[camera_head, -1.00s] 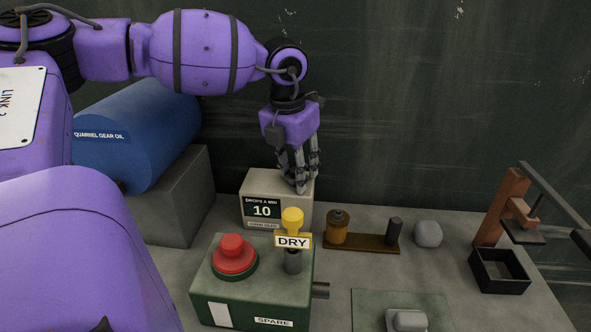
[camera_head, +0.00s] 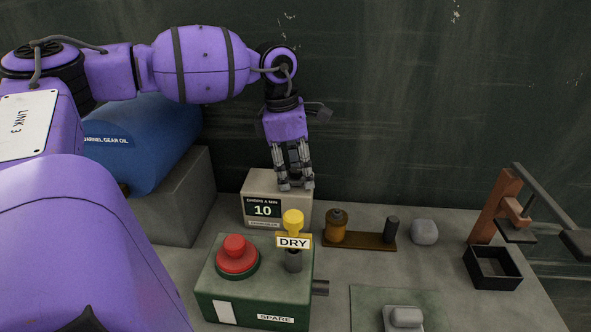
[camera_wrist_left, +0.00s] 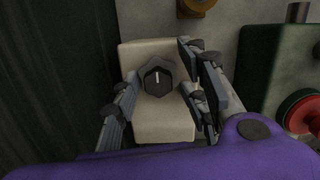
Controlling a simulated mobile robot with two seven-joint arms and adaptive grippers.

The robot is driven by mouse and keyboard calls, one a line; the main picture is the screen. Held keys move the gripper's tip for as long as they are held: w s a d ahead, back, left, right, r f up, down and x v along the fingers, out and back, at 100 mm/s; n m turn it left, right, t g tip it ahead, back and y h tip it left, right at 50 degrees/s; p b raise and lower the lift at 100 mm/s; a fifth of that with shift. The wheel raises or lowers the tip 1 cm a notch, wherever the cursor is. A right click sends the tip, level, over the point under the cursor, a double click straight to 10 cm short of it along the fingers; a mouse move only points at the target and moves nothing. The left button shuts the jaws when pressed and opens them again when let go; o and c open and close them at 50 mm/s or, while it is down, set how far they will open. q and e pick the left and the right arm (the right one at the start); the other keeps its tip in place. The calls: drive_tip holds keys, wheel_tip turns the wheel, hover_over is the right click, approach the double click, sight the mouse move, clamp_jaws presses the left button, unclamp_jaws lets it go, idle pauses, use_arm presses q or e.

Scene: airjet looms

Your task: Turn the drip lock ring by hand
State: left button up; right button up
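The cream drip box (camera_head: 262,187) has a display reading 10 under a "DROPS A MIN" label. In the left wrist view its top face (camera_wrist_left: 165,125) carries a dark knob (camera_wrist_left: 157,80) with a white mark. A grey, lobed ring (camera_wrist_left: 145,70) surrounds the knob; I take it for the drip lock ring. My left gripper (camera_head: 294,186) points down over the box. In the left wrist view the gripper's fingers (camera_wrist_left: 162,72) are spread, one on the left of the ring and two on the right, with visible gaps. The fingers hide the knob in the head view. My right gripper is not in view.
A green box (camera_head: 255,308) with a red button (camera_head: 237,256) and a yellow-topped post with a "DRY" tag (camera_head: 293,242) stands in front. A brown tray (camera_head: 362,241), grey stone (camera_head: 424,231) and black open box (camera_head: 493,281) are to the right. A dark wall is behind.

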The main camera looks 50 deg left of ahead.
sight(298, 170)
use_arm(q)
drive_tip(key=shift+o, duration=0.8)
drive_tip(key=shift+s+a, duration=0.1)
drive_tip(key=shift+s, duration=0.05)
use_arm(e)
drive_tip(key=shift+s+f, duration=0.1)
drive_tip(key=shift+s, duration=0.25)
use_arm(q)
drive_tip(key=shift+r, duration=0.15)
drive_tip(key=shift+w+r+p, duration=0.2)
drive_tip(key=shift+r+p, duration=0.1)
drive_tip(key=shift+r, duration=1.6)
wheel_tip(298, 170, up, 2)
drive_tip(key=shift+r, duration=0.1)
wheel_tip(298, 170, up, 12)
drive_tip(key=s+a, duration=0.1)
drive_tip(key=shift+s, duration=0.2)
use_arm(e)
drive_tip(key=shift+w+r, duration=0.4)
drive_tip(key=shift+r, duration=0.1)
